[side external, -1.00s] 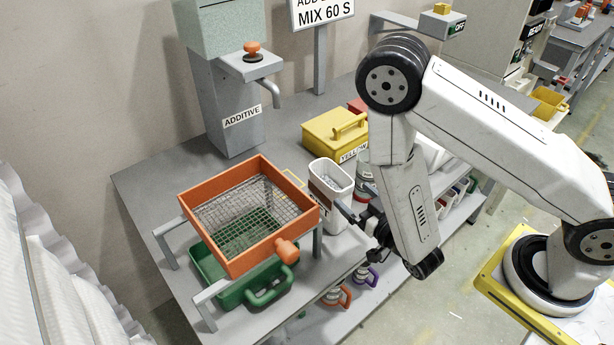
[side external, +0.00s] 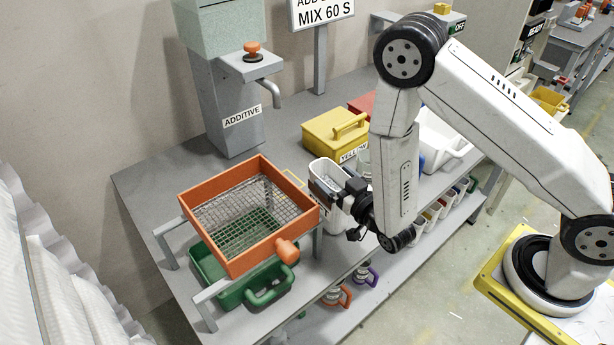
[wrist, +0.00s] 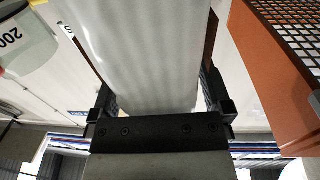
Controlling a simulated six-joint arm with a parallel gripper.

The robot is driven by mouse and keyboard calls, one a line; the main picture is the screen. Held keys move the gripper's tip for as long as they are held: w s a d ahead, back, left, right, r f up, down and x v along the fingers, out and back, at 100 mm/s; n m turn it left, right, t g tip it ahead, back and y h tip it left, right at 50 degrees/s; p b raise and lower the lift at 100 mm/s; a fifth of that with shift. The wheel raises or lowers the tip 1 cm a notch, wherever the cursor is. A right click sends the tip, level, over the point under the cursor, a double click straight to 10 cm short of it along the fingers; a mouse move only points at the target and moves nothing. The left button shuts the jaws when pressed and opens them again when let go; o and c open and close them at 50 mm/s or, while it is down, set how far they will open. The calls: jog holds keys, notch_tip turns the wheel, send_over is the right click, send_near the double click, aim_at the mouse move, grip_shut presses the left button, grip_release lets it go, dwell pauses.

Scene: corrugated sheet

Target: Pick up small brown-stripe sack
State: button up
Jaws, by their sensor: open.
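The small brown-stripe sack (side external: 327,170) is a white, upright, open-topped container on the table, just right of the orange sieve. Its brown stripe is mostly covered by my gripper (side external: 338,190) in the side view. In the wrist view the sack (wrist: 140,55) fills the space between the two fingers of my gripper (wrist: 160,98), with brown edges showing at both sides. My gripper is open, with one finger on each side of the sack. I cannot tell whether either finger touches it.
The orange sieve (side external: 233,267) stands close on the left, over a green tray (side external: 205,262). A yellow box (side external: 325,142) sits behind the sack. The grey additive dispenser (side external: 228,110) stands at the back. A white bin (side external: 440,145) is at the right.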

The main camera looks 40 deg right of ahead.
jog(key=shift+w, duration=0.1)
dwell(0.4)
grip_shut()
